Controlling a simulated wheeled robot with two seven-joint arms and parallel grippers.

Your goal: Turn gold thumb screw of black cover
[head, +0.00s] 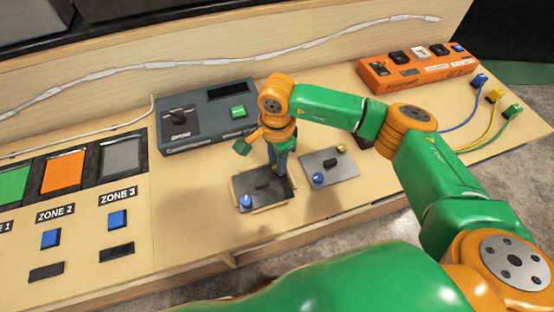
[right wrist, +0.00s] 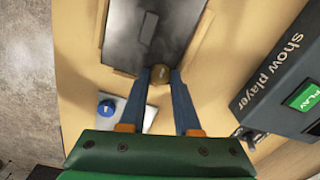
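The black cover (head: 276,194) is a dark flat plate on the wooden bench in the head view. It also shows at the top of the right wrist view (right wrist: 150,32). The gold thumb screw (right wrist: 162,74) sits at the cover's near edge in the right wrist view. My right gripper (right wrist: 160,76) points down at it, one blue finger on each side. In the head view the right gripper (head: 283,163) stands over the cover's far right corner and hides the screw. My left gripper is not in view.
A grey plate (head: 343,172) with a blue knob (head: 318,179) lies just right of the cover. A grey show player box (head: 212,128) stands close behind. An orange switch box (head: 425,72) with cables is at the back right. Zone panels (head: 65,172) lie left.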

